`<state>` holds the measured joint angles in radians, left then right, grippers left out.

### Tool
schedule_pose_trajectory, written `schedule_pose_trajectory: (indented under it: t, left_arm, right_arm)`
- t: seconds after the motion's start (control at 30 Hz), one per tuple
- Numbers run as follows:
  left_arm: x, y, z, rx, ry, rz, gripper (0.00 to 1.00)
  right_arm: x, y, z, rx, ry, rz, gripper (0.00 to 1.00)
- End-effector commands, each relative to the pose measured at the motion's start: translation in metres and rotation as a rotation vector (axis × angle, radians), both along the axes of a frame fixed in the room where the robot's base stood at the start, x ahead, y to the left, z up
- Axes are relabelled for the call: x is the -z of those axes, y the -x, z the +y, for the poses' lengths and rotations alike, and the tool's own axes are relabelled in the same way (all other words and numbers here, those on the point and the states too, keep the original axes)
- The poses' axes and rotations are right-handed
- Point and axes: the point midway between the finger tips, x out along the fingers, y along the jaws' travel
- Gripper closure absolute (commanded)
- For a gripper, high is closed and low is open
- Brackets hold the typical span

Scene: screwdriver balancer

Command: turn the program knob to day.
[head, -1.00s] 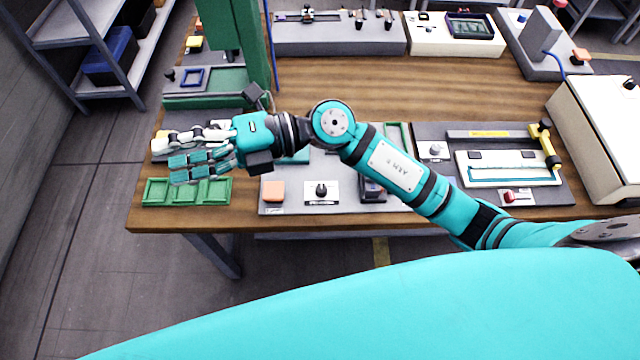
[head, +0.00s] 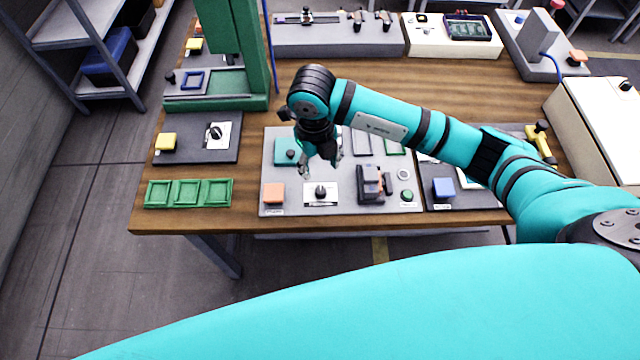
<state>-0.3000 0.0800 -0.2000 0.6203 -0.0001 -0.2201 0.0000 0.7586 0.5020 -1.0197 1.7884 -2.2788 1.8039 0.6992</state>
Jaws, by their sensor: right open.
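A black knob (head: 320,191) sits on a white plate at the front of the grey panel (head: 340,208). Another black knob (head: 215,132) sits on a white plate on the dark panel (head: 195,155) at the left. The labels are too small to read, so I cannot tell which is the program knob or where day is. My right gripper (head: 321,168) points down over the grey panel, open and empty. Its fingertips show just behind the front knob in the picture, apart from it. My left gripper is not in view.
An orange block (head: 274,192) and a black device (head: 372,184) flank the front knob. Green trays (head: 188,193) lie at the front left, and a green column (head: 250,50) stands behind. Bare wood separates the left and middle panels.

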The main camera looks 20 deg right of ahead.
Motion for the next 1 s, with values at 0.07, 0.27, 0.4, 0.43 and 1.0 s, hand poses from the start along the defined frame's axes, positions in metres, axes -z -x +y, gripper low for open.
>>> schedule_pose_trajectory:
  t: [0.07,0.27,0.4,0.43,1.0]
  left_arm:
    - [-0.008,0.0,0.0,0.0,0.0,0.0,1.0]
    - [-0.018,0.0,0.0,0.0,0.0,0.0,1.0]
    - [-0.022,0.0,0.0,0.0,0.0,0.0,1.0]
    - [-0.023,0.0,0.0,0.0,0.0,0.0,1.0]
    - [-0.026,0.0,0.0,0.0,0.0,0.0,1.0]
  right_arm:
    - [0.017,0.001,-0.001,0.0,0.001,0.007,0.49]
    - [0.06,0.001,-0.002,-0.001,0.001,0.006,0.49]
    - [0.087,0.0,-0.003,-0.001,-0.001,0.004,0.49]
    - [0.092,0.0,-0.003,-0.002,-0.002,0.005,0.49]
    - [0.117,-0.001,-0.004,-0.003,-0.003,0.001,0.52]
